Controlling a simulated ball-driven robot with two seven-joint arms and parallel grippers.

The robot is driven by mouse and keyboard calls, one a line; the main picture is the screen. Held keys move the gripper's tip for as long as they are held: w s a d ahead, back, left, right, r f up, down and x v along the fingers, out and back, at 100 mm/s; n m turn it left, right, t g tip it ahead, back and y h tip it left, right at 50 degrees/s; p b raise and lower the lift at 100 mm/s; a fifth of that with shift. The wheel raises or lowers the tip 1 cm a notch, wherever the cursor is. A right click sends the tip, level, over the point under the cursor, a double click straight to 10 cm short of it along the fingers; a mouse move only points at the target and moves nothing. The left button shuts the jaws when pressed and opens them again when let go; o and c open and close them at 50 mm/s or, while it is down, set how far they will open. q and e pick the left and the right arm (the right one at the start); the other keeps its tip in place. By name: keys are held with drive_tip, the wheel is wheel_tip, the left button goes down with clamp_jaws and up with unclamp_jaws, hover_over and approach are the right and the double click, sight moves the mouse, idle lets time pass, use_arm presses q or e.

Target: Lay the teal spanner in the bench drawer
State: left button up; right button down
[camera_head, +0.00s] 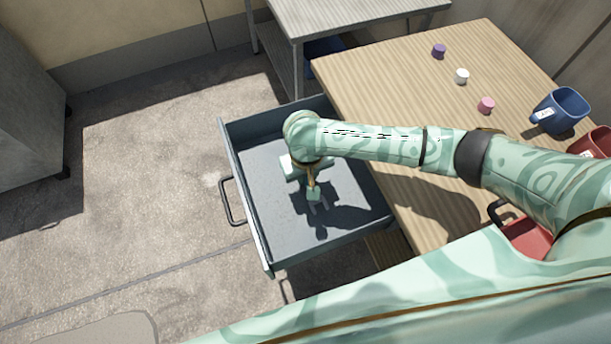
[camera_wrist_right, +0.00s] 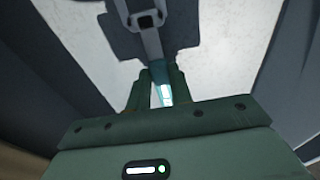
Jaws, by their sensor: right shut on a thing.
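The bench drawer (camera_head: 325,248) is pulled open, dark grey with a pale floor. My right arm reaches over it from the right, and my right gripper (camera_head: 314,192) points down inside its walls. In the right wrist view, my right gripper (camera_wrist_right: 157,92) is shut on the teal spanner (camera_wrist_right: 158,72), whose teal part sits between the fingers. A grey forked end extends past the fingertips over the drawer floor. Shadows lie on the floor under the gripper. I cannot tell whether the spanner touches the floor. My left gripper is not in view.
The wooden bench top (camera_head: 400,75) holds a purple cap (camera_head: 439,50), a white cap (camera_head: 462,76), a pink cap (camera_head: 487,105), a blue mug (camera_head: 562,112) and a red mug (camera_head: 594,142). A grey metal table (camera_head: 345,14) stands behind. The drawer floor around the gripper looks clear.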

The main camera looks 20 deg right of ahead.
sight(306, 183)
drive_tip(key=shift+f, duration=0.8)
drive_tip(key=shift+r, duration=0.25)
drive_tip(key=c, duration=1.3)
unclamp_jaws()
drive_tip(key=shift+f, duration=0.15)
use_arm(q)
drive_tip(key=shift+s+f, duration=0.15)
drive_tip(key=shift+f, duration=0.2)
use_arm(e)
drive_tip(key=shift+o, duration=0.2)
drive_tip(key=shift+r, duration=0.25)
use_arm(q)
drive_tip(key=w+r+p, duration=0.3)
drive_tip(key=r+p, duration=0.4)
drive_tip(key=p, duration=0.1)
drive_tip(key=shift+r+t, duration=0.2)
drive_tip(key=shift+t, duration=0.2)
use_arm(e)
wheel_tip(306, 183, up, 12)
drive_tip(key=s, duration=0.1)
drive_tip(key=shift+a+f, duration=0.15)
drive_tip(key=shift+a, duration=0.1)
